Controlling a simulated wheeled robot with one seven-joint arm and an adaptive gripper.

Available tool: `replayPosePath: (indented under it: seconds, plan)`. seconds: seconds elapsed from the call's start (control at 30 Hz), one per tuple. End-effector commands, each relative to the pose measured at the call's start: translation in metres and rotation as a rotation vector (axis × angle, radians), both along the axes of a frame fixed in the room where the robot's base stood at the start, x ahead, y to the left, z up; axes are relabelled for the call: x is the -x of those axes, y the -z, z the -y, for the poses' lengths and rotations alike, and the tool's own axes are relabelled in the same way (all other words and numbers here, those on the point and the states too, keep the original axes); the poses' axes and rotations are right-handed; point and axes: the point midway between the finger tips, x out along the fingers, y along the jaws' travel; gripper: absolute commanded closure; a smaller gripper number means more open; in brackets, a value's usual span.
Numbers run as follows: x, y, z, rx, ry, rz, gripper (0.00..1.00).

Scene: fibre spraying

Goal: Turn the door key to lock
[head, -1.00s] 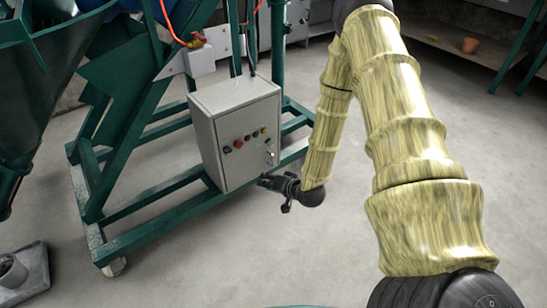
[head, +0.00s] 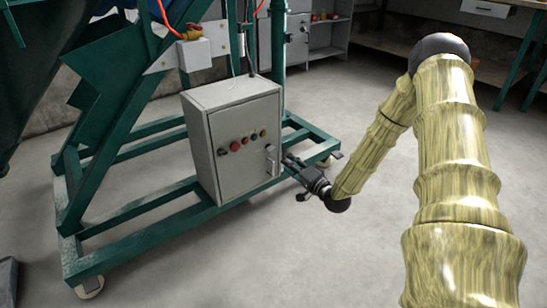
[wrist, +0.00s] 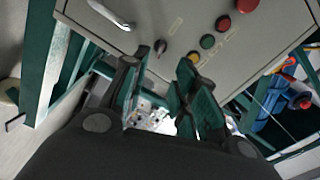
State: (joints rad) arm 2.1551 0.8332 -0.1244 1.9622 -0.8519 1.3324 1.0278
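The grey control cabinet (head: 232,120) stands on the green frame, its door facing me. The door key appears as a small dark piece on the door in the wrist view (wrist: 160,47), beside the silver handle (wrist: 110,12). It is tiny in the head view (head: 270,147), above the handle (head: 271,164); which way it is turned I cannot tell. My gripper (head: 290,161) is at the cabinet's lower right side. In the wrist view its two fingers (wrist: 158,80) are spread and empty, with the key ahead between the tips, apart from them.
A row of coloured buttons (wrist: 207,41) lies right of the key in the wrist view. Green frame beams (head: 150,225) run around the cabinet's base. Shelves (head: 325,35) and a workbench (head: 490,8) stand behind. Grey floor (head: 290,260) is clear in front.

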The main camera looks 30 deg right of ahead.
Motion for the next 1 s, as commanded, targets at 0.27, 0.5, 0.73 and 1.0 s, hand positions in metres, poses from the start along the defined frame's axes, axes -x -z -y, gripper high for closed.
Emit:
replayPosePath:
  seconds: [0.27,0.5,0.73,1.0]
  plan:
    - [-0.034,0.003,-0.003,0.002,-0.002,0.003,0.71]
    - [-0.072,0.003,-0.006,0.002,-0.001,0.002,0.71]
    - [-0.098,0.001,-0.008,0.001,0.0,0.001,0.71]
    - [-0.106,0.0,-0.009,0.0,0.0,-0.001,0.71]
